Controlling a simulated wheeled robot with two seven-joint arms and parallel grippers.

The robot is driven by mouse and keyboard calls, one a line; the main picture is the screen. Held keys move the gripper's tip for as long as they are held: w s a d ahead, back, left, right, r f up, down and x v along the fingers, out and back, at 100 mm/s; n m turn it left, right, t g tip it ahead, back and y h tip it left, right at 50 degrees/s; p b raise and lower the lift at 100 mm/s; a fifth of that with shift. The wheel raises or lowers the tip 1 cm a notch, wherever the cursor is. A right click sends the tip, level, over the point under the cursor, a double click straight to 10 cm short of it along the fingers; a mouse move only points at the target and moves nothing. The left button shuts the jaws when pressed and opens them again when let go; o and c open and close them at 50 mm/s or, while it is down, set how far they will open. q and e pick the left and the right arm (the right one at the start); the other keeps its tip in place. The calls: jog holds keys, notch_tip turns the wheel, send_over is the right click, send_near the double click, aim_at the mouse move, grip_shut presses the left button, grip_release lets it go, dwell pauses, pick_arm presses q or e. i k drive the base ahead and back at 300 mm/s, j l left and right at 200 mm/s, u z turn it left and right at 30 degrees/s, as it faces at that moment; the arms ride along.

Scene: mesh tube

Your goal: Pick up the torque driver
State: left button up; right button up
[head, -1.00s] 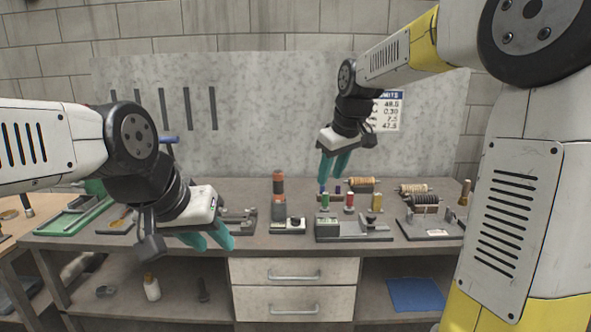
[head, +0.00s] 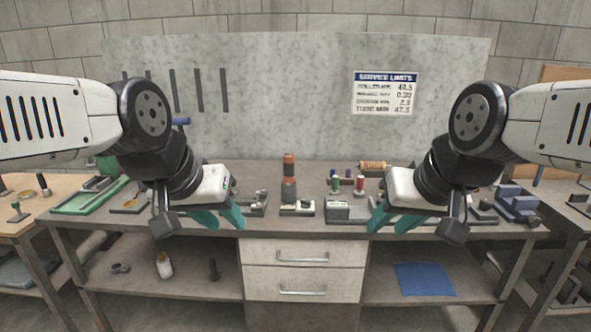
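No tool is plainly recognisable as the torque driver. An upright orange-and-dark cylinder (head: 289,168) stands near the middle of the workbench and may be it; I cannot tell. A blue-topped tool (head: 181,121) shows partly behind my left arm. My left gripper (head: 226,226) has its teal fingers apart, empty, at the bench's front edge left of the cylinder. My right gripper (head: 387,231) also has its teal fingers apart, empty, at the front edge to the right. My grippers and wrists hide parts of the bench top.
A small device (head: 297,208) sits in front of the cylinder. A grey fixture (head: 345,212), small spools (head: 359,184) and a coil (head: 372,166) stand to its right. A green tray (head: 88,197) lies left. Drawers (head: 302,281) and a shelf with a blue cloth (head: 424,279) are below.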

aim_at(289, 158)
jog(key=i+l, duration=0.3)
jog(key=i, duration=0.15)
jog(key=i+l, duration=0.35)
jog(key=i, duration=0.15)
jog(key=j+u, duration=0.05)
